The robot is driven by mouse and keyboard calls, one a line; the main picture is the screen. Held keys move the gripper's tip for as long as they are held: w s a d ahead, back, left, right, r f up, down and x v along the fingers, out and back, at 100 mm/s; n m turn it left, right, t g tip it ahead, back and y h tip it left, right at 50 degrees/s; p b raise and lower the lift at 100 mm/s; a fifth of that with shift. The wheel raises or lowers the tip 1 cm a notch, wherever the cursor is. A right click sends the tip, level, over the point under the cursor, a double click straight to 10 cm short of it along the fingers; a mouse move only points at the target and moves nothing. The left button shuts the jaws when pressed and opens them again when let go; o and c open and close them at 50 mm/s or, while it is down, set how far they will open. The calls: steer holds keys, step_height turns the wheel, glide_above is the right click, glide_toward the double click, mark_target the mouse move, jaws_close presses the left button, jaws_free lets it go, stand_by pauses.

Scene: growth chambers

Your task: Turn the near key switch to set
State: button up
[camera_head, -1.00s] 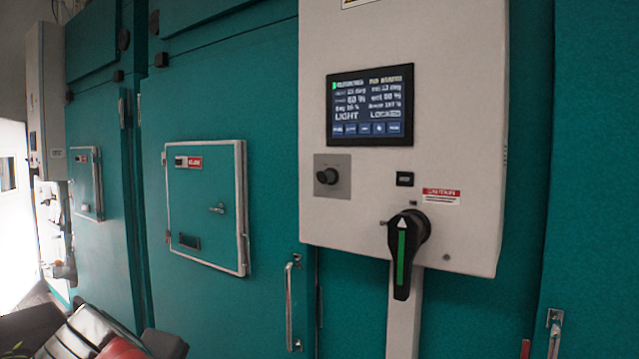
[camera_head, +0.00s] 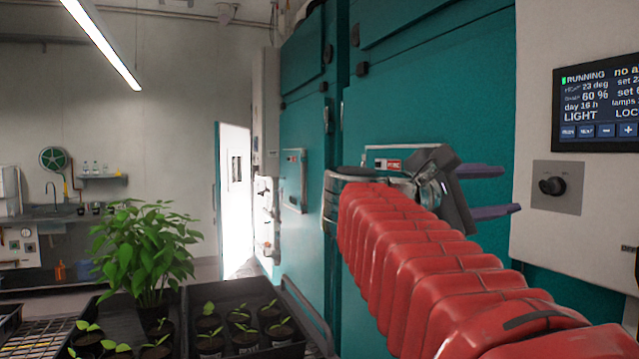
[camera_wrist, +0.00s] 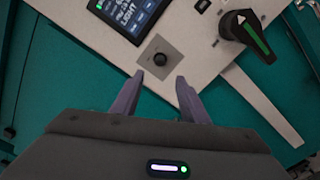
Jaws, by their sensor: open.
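The near key switch (camera_head: 551,186) is a small black knob on a grey square plate, on the white control box (camera_head: 536,100) at the right of the head view. In the wrist view the key switch (camera_wrist: 161,60) lies just beyond the fingertips, roughly between their lines. My gripper (camera_head: 512,190) has two purple fingers, spread apart and pointing at the box from the left. In the wrist view my gripper (camera_wrist: 160,77) is open and empty, with a gap between its tips and the knob. The knob's exact setting is too small to read.
A screen (camera_head: 598,105) sits above the switch. A black rotary handle with a green stripe (camera_wrist: 250,35) is on the same box. Teal chamber doors (camera_head: 400,90) line the right side. Potted seedlings in a black tray (camera_head: 262,352) and a leafy plant (camera_head: 146,250) stand at lower left.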

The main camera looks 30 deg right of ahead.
mark_target(541, 189)
steer(key=shift+d, duration=0.1)
steer(key=shift+s+d, duration=0.35)
steer(key=shift+d, duration=1.9)
steer(key=shift+s+d, duration=0.4)
steer(key=shift+d, duration=1.85)
steer(key=shift+s+d, duration=0.35)
steer(key=shift+d, duration=1.9)
steer(key=shift+a+f, duration=0.1)
jaws_close()
